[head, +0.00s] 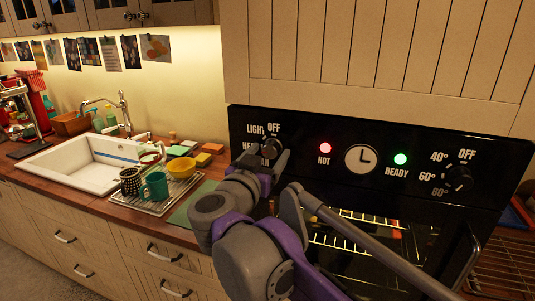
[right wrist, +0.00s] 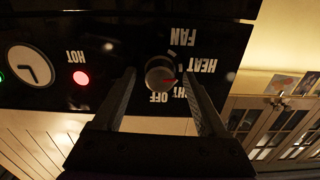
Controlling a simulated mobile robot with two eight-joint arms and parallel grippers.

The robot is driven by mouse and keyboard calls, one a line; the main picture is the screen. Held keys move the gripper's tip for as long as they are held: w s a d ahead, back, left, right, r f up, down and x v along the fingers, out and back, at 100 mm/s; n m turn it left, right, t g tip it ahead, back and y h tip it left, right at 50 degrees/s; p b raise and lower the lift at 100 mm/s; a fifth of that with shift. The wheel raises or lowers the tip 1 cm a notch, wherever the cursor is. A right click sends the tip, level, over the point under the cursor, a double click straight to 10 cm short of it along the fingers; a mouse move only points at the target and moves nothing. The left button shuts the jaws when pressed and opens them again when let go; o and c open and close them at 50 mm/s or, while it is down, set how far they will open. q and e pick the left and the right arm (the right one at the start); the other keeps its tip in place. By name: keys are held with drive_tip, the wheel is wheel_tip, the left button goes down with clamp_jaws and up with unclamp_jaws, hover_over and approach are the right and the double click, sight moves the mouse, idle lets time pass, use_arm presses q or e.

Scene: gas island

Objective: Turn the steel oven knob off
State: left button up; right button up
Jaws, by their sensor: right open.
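The steel oven knob (right wrist: 160,73) is on the black oven panel (head: 340,190), below the OFF label in the head view. In the right wrist view the panel is upside down, and the knob's red mark points right, towards the LIGHT and HEAT labels; I cannot tell exactly which. My right gripper (right wrist: 160,80) is open, its two fingers on either side of the knob, with visible gaps. In the head view my right gripper (head: 262,160) covers most of the knob and some labels. My left gripper is not in view.
A second dark knob (head: 459,177) sits at the panel's right. The HOT lamp (head: 325,148) glows red and the READY lamp (head: 400,159) green, with a clock (head: 361,159) between. A drying rack with a mug (head: 155,186) stands left.

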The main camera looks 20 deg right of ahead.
clamp_jaws()
idle(0.3)
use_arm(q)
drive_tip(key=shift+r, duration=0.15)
use_arm(e)
drive_tip(key=shift+m, duration=0.3)
drive_tip(key=m+p, duration=0.1)
drive_tip(key=m, duration=0.2)
drive_tip(key=shift+m, duration=0.4)
drive_tip(key=m+p, duration=0.1)
drive_tip(key=m, duration=0.4)
drive_tip(key=shift+p, duration=0.3)
drive_tip(key=m+p, duration=0.1)
drive_tip(key=m, duration=0.4)
drive_tip(key=shift+a+m, duration=0.1)
drive_tip(key=shift+m, duration=0.3)
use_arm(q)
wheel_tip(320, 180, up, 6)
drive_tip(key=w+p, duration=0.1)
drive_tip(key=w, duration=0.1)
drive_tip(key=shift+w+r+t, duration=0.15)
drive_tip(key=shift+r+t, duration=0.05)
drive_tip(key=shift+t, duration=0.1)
use_arm(e)
drive_tip(key=shift+m, duration=2.3)
